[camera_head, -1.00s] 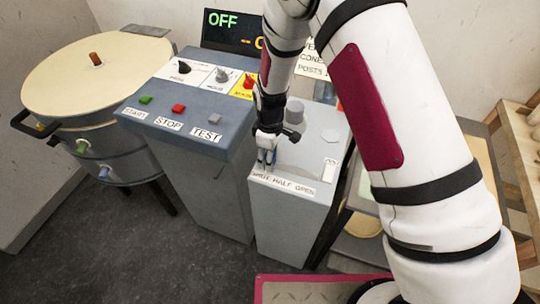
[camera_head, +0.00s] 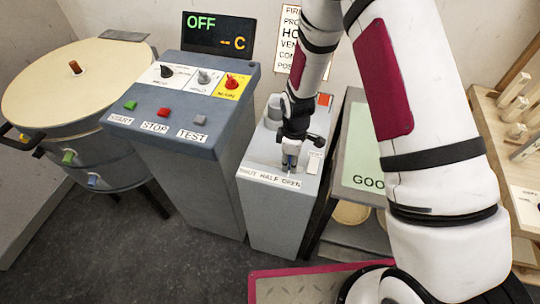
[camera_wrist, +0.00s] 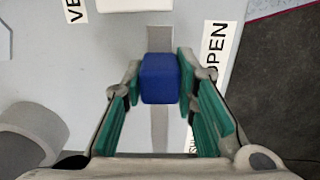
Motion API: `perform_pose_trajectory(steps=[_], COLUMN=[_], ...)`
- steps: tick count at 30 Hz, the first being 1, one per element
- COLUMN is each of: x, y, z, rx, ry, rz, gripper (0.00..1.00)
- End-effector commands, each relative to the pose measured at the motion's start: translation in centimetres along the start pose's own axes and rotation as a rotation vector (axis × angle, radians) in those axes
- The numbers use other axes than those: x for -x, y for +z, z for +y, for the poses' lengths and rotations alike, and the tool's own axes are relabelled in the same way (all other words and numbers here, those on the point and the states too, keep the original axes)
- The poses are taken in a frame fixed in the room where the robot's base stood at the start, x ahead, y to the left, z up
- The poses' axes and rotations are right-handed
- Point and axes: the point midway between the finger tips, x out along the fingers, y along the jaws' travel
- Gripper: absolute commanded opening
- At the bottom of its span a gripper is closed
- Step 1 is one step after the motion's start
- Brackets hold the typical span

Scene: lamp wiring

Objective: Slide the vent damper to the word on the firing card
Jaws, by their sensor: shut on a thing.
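The vent damper's blue knob (camera_wrist: 160,78) stands in a straight slot on top of a grey box (camera_head: 262,215). My gripper (camera_head: 289,165) is shut on it; in the wrist view the fingers (camera_wrist: 160,85) press it from both sides. A label strip (camera_head: 268,177) along the box's front edge reads SHUT, HALF, OPEN from left to right. The knob is beyond SHUT, near the HALF–OPEN stretch; the fingers hide part of the strip, so its exact mark is unclear.
Left of the box is a control desk (camera_head: 195,140) with START, STOP and TEST buttons and a display (camera_head: 218,33) reading OFF. A round kiln (camera_head: 75,85) stands further left. A green panel (camera_head: 362,150) and shelves (camera_head: 515,150) are right. A grey cylinder (camera_wrist: 35,135) stands beside the slot.

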Motion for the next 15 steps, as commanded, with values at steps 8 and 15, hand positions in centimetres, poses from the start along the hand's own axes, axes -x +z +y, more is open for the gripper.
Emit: perform_pose_trajectory(steps=[8, 15], x=[0.0, 0.0], y=[3.0, 3.2], z=[0.0, 0.1], rx=[0.000, -0.001], ry=[0.002, 0.001], rz=[0.002, -0.002], gripper=[0.00, 0.00])
